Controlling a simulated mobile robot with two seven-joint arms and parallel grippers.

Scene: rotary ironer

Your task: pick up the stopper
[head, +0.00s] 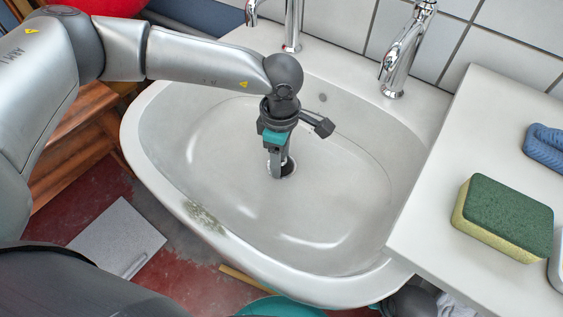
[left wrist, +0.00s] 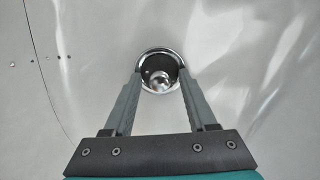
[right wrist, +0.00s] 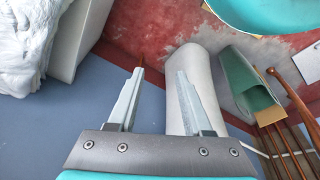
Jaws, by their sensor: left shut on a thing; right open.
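The stopper (left wrist: 160,81) is a small shiny metal piece in the round drain (left wrist: 146,60) of the white sink (head: 225,135). My left gripper (head: 279,172) reaches down into the basin at the drain. In the left wrist view its two fingers (left wrist: 160,73) are shut on the stopper, one on each side. In the head view the fingers hide most of the stopper. The stopper is at the drain opening; I cannot tell whether it is lifted. My right gripper (right wrist: 160,71) is open with nothing between its fingers, away from the sink bowl.
Chrome taps (head: 401,52) stand along the sink's back rim. On the white ledge (head: 430,215) at the right lie a green and yellow sponge (head: 505,215) and a blue cloth (head: 545,147). A teal tub (right wrist: 275,12) and a white cylinder (right wrist: 195,70) show near my right gripper.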

